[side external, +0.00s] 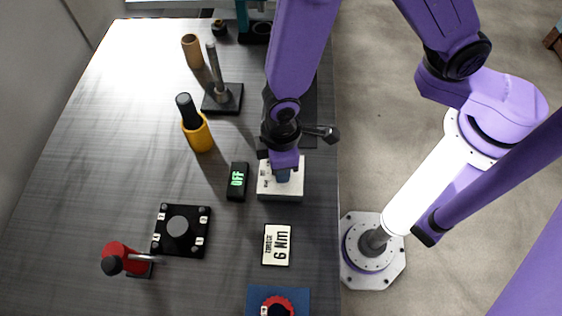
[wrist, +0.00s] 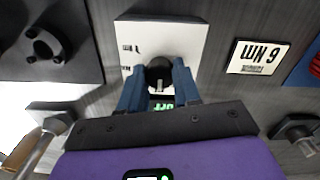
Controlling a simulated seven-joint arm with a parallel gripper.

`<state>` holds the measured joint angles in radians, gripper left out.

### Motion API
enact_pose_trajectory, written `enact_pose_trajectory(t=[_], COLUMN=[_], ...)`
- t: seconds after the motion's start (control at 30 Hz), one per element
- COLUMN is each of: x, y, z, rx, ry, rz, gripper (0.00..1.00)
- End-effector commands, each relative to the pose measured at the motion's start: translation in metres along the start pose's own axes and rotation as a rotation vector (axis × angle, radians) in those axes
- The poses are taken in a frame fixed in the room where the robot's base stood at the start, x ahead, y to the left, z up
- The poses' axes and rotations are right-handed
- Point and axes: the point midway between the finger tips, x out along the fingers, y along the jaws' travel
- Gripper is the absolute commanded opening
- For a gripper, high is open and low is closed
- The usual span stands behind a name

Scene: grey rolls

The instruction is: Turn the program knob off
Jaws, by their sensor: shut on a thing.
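The program knob (wrist: 158,72) is a dark round knob on a white-topped box, seen in the wrist view. The box (side external: 293,188) sits near the right edge of the table in the side view and fills the top middle of the wrist view (wrist: 180,32). My gripper (side external: 283,175) points down over the box. Its blue fingers (wrist: 157,80) are shut on the knob, one on each side. In the side view the gripper hides the knob. A small black display (side external: 237,181) left of the box reads OFF in green. The knob's pointer mark is not clear.
A card (side external: 277,245) reading 6 Nm lies in front of the box, with a blue plate and red dial (side external: 277,304) beyond. A black plate with a grey disc (side external: 178,232) lies left. A yellow holder (side external: 198,134) and a post (side external: 217,75) stand behind.

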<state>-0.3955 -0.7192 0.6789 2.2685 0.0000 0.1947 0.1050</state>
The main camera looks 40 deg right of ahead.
Motion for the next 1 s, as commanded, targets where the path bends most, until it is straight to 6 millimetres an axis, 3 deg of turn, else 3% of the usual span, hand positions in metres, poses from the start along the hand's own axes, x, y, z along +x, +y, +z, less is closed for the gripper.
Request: enact_pose_trajectory(t=[0.53, 0.57, 0.6, 0.63, 1.0], x=[-0.0007, -0.0007, -0.0007, -0.0006, -0.0032], y=[0.0000, -0.0001, 0.0000, 0.0000, 0.0000], z=[-0.0005, -0.0005, -0.0005, -0.0005, -0.0006], rx=[0.029, 0.029, 0.029, 0.029, 0.028], ry=[0.002, 0.002, 0.002, 0.002, 0.002], rz=[0.000, 0.000, 0.000, 0.000, 0.000], gripper=[0.02, 0.39, 0.52, 0.58, 0.58])
